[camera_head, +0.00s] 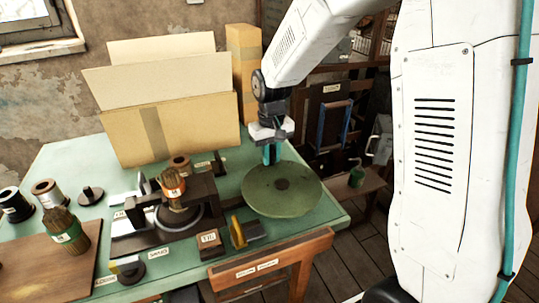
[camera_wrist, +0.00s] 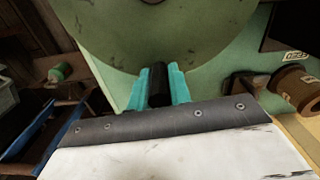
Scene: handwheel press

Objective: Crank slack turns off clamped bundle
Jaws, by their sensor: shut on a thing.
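The green handwheel (camera_head: 283,188) is a round disc lying roughly flat at the right of the bench; it fills the top of the wrist view (camera_wrist: 150,40). My gripper (camera_head: 270,154) is at the wheel's far rim, pointing down. In the wrist view its teal fingers (camera_wrist: 159,82) are shut on a dark upright crank handle (camera_wrist: 158,88) at the rim. A bristly brown bundle (camera_head: 172,187) with a pale label stands upright in the dark press (camera_head: 175,218), left of the wheel. The handle is mostly hidden in the head view.
Large cardboard boxes (camera_head: 170,130) stand behind the press. A labelled block (camera_head: 209,242) and a yellow-and-dark block (camera_head: 240,232) lie before the wheel. A second bundle (camera_head: 65,232) stands on a wooden board at left. A small green can (camera_head: 356,176) sits off the bench at right.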

